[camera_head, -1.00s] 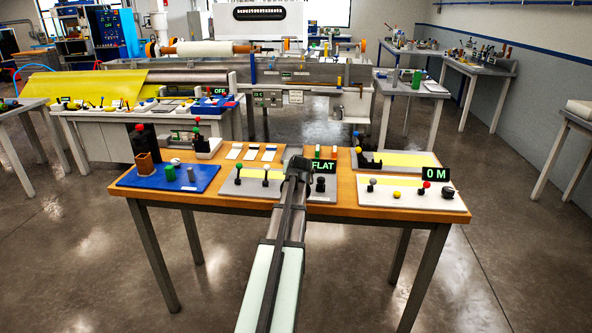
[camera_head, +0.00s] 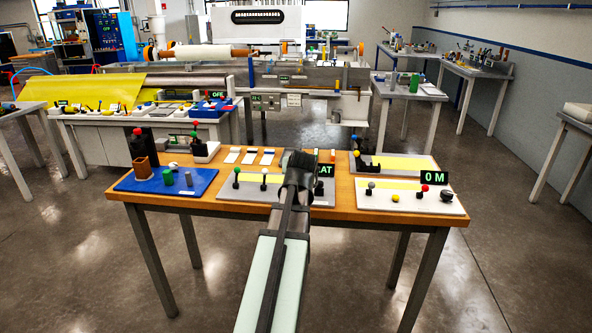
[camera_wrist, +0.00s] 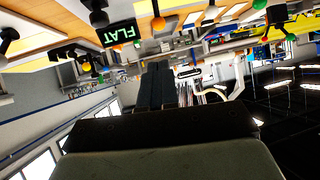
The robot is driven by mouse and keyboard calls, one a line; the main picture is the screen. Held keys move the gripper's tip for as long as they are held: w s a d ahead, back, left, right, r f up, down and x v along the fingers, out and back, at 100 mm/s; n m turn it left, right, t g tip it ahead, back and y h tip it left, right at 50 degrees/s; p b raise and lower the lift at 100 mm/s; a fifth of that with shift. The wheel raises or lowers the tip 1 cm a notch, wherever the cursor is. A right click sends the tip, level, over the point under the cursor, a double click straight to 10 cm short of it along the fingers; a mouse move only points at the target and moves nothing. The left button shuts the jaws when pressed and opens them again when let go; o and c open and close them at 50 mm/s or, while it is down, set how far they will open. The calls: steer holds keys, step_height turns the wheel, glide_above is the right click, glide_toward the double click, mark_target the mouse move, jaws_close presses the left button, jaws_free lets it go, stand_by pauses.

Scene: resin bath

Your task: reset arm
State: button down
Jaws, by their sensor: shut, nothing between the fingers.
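My arm reaches forward from the bottom of the head view, with my gripper (camera_head: 298,160) over the middle of the wooden table and in front of part of the "FLAT" display. In the wrist view my gripper (camera_wrist: 158,85) shows as two dark fingers lying together, with nothing between them. The wrist picture is turned over, with the table at its top.
The wooden table (camera_head: 340,205) carries a blue mat (camera_head: 150,184) at left, a grey lever panel (camera_head: 225,192), and a white panel (camera_head: 400,205) with an "0 M" display (camera_head: 434,178) at right. A long machine with a roller (camera_head: 205,55) stands behind. The floor around is clear.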

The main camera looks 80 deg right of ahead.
steer(key=shift+a+r, duration=0.3)
steer(key=shift+a, duration=0.05)
